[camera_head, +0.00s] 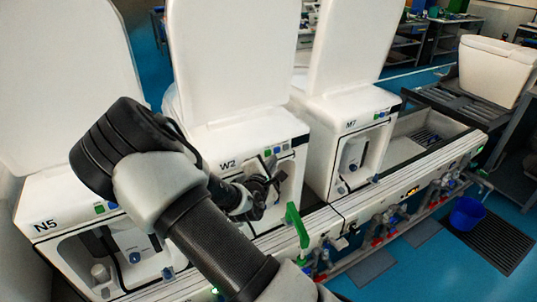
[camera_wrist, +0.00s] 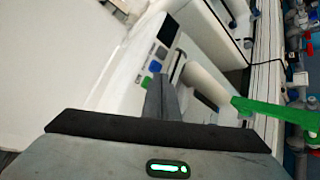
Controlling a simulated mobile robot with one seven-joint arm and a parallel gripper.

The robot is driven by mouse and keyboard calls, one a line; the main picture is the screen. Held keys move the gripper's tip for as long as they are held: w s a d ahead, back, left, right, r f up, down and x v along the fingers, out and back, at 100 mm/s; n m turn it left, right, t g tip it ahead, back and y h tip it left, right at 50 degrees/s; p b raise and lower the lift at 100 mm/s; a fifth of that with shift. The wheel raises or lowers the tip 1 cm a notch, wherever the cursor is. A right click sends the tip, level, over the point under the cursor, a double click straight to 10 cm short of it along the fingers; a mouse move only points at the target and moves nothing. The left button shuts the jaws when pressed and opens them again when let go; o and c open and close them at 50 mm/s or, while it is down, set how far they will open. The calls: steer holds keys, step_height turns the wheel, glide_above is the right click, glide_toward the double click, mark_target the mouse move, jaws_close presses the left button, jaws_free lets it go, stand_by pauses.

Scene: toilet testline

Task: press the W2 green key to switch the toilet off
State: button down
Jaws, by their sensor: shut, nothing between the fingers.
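The W2 toilet (camera_head: 215,145) stands in the middle of the head view, its white lid raised. The W2 green key (camera_head: 267,153) is on the upper front panel, left of a blue key (camera_head: 277,150). In the wrist view the green key (camera_wrist: 147,82) shows just left of my fingers, below the blue key (camera_wrist: 155,67) and a pale key. My gripper (camera_head: 272,164) is in front of the W2 panel, shut and empty. In the wrist view the closed fingertips (camera_wrist: 161,80) are beside the green key; I cannot tell whether they touch it.
The N5 toilet (camera_head: 60,215) stands left and the M7 toilet (camera_head: 345,120) right, both with raised lids. A green handle (camera_head: 297,225) sticks up on the front rail, close to my arm. A blue bucket (camera_head: 467,213) stands on the floor at right.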

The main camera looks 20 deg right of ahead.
steer(key=s+d, duration=0.1)
steer(key=s, duration=0.5)
steer(key=shift+p, duration=0.3)
stand_by(0.5)
